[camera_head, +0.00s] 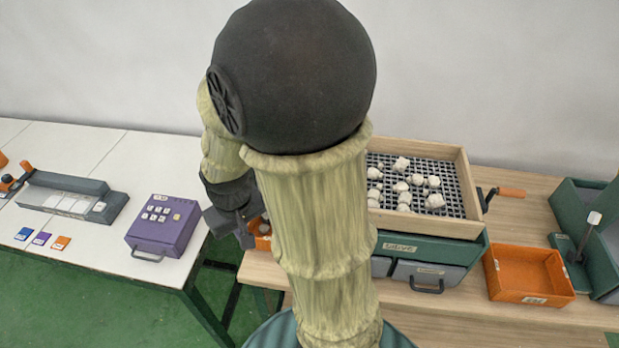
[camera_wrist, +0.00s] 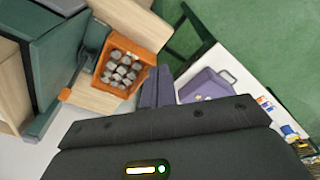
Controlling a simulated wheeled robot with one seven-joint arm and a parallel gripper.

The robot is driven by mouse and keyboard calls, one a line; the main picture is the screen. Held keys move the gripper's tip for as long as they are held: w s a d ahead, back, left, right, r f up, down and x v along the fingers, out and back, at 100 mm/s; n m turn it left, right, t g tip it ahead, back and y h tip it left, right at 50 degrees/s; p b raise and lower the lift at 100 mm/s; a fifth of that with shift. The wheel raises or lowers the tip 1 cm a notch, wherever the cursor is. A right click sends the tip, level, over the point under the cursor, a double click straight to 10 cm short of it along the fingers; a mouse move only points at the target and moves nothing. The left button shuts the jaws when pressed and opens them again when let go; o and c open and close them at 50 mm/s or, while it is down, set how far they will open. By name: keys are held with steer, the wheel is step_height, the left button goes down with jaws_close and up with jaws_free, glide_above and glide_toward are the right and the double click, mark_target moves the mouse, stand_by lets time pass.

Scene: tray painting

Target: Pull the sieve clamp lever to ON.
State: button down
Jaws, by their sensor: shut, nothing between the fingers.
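The sieve, a wooden frame (camera_head: 465,185) around a dark mesh with pale lumps, sits on a green base (camera_head: 440,250) right of my arm. In the wrist view, a grey lever (camera_wrist: 81,72) with an orange tip (camera_wrist: 65,95) runs along the base's side; it may be the clamp lever, and no ON mark is readable. My arm hides that side in the head view. My gripper (camera_head: 240,228) is shut and empty, left of the sieve; its fingers (camera_wrist: 157,86) point between the orange crate and the purple box, apart from the lever.
An orange crate of grey stones (camera_wrist: 104,74) stands close to my fingers. A purple box (camera_head: 165,225) is on the white table to the left. Right of the sieve are an orange-handled crank (camera_head: 510,192), an empty orange bin (camera_head: 515,297) and a green device (camera_head: 575,255).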

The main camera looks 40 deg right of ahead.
steer(key=w+d+f+g+h+p, duration=0.1)
steer(key=w+d+f+g+h, duration=0.2)
steer(key=w+d, duration=0.3)
steer(key=w+d+f+m+g+h+p, duration=0.1)
steer(key=w+d+f+g+h, duration=0.3)
steer(key=w+d+h, duration=0.2)
steer(key=w+d+f+g+h+p, duration=0.1)
steer(key=w+d+f+g+h, duration=0.2)
steer(key=d, duration=0.6)
steer(key=shift+w+d+f+h+p, duration=0.2)
steer(key=shift+w+f+h+p, duration=0.25)
steer(key=shift+w+h, duration=0.65)
steer(key=shift+w+d+y, duration=0.1)
steer(key=shift+w+y, duration=0.15)
steer(key=shift+y, duration=0.05)
steer(key=s+d+p, duration=0.5)
steer(key=s+p, duration=0.2)
steer(key=shift+s+d+p, duration=0.25)
steer(key=shift+s+p, duration=0.05)
steer(key=shift+r, duration=0.1)
